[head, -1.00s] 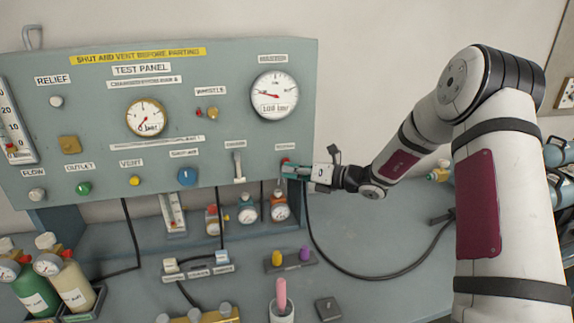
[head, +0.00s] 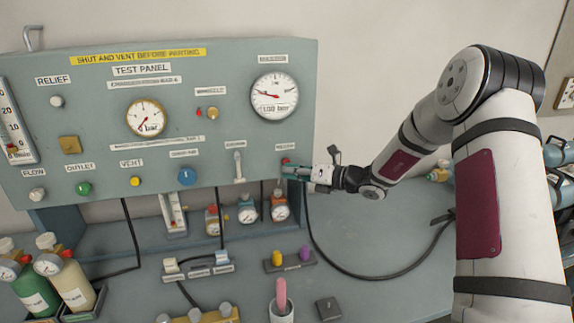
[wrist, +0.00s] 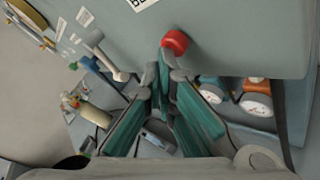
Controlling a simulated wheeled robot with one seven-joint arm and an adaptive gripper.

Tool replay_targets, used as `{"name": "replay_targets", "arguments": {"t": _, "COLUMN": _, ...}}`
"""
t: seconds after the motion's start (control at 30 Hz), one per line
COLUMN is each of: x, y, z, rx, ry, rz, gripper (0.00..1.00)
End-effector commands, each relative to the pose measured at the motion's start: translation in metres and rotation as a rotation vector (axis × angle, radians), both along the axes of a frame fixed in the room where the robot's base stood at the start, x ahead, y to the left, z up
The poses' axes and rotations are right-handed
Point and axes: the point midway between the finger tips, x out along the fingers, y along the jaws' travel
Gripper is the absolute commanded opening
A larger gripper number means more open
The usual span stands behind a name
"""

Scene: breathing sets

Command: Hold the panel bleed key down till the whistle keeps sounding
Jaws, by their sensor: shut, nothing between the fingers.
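The red key (head: 285,161) is a round red knob at the lower right of the grey-green test panel (head: 225,75), under a small blurred label. It also shows in the wrist view (wrist: 175,42). My gripper (head: 290,172) is shut and empty, its teal fingers pointing at the key from the right. In the wrist view its fingertips (wrist: 170,72) lie right at the key's lower edge. I cannot tell whether they touch it or whether it is pressed in. The whistle fitting (head: 207,113), red and brass, sits under its label on the panel.
A white lever (head: 239,167) stands just left of my gripper. Small gauges (head: 248,210) stand below the panel. A black hose (head: 350,270) loops over the bench. Bare bench (head: 385,220) lies to the right.

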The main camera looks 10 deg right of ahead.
Motion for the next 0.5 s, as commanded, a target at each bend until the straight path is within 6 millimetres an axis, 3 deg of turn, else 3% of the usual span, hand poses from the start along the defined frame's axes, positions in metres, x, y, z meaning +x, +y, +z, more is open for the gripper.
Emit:
{"name": "replay_targets", "arguments": {"t": 0.3, "x": -0.017, "y": 0.000, "z": 0.001, "rx": 0.000, "ry": 0.001, "rz": -0.001, "gripper": 0.00}}
{"name": "replay_targets", "arguments": {"t": 0.5, "x": -0.018, "y": 0.000, "z": 0.000, "rx": -0.001, "ry": 0.000, "rz": -0.001, "gripper": 0.00}}
